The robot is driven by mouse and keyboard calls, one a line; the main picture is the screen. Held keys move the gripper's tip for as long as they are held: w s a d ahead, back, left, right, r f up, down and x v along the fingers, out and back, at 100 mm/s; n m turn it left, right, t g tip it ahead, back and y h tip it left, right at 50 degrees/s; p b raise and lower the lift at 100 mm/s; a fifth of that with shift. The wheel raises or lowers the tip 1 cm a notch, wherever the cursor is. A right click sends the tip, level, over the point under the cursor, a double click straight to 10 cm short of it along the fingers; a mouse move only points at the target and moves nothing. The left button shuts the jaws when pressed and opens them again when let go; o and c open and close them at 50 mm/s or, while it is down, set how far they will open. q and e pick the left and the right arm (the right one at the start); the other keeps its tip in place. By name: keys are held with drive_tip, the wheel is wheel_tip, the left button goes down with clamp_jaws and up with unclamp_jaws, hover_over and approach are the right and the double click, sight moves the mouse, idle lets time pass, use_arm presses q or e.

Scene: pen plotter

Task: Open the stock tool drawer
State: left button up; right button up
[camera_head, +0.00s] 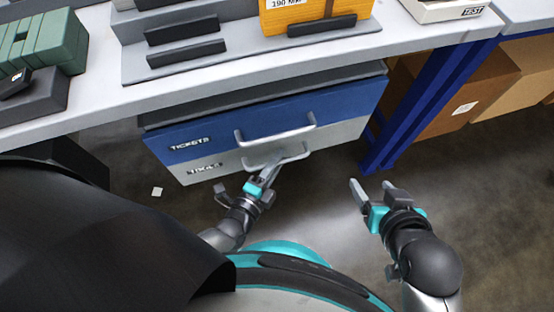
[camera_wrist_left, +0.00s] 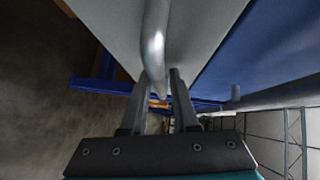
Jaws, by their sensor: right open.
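The stock tool drawer (camera_head: 341,138) is the light grey front under the blue TICKETS drawer, below the bench. Its label is partly legible. Its bar handle (camera_head: 297,155) also shows in the left wrist view (camera_wrist_left: 154,45). My left gripper (camera_head: 266,174) is at this lower handle. In the left wrist view its two fingers (camera_wrist_left: 158,100) stand on either side of the bar, close against it. The lower drawer front looks flush with the blue one. My right gripper (camera_head: 374,190) is open and empty, right of the drawers and apart from them.
The blue drawer (camera_head: 340,103) has its own handle (camera_head: 275,134) just above. A blue bench leg (camera_head: 428,95) and cardboard boxes (camera_head: 470,95) stand to the right. The bench top (camera_head: 95,88) carries green blocks, a grey rack and an orange box.

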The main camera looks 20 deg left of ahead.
use_arm(q)
clamp_jaws()
idle(1.0)
